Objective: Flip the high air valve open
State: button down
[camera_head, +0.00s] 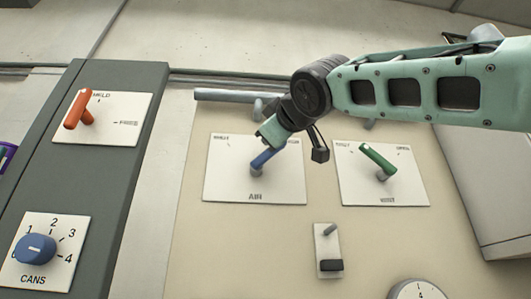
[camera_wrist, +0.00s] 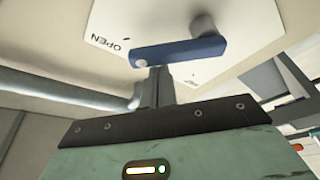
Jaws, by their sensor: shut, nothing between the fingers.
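The air valve's plate (camera_head: 225,185) is white and marked AIR, on a beige panel. Its blue lever (camera_head: 262,160) slants up and to the right from its pivot. In the wrist view the blue lever (camera_wrist: 185,50) lies across the plate (camera_wrist: 120,22), its free end near the word OPEN. My gripper (camera_head: 268,145) is shut and empty at the lever's upper end. In the wrist view my fingers (camera_wrist: 155,78) meet or nearly meet the lever near its free end; I cannot tell if they touch.
A green lever (camera_head: 378,158) on another white plate stands to the right, slanting up-left. A small switch (camera_head: 328,250) and a gauge (camera_head: 418,290) sit below. A red lever (camera_head: 80,108) and blue CANS knob (camera_head: 36,249) are at left. A grey pipe (camera_head: 235,96) runs above.

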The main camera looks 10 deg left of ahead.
jog(key=shift+w+d+f, duration=0.1)
jog(key=shift+d+f, duration=0.05)
jog(key=shift+d, duration=0.15)
dwell(0.5)
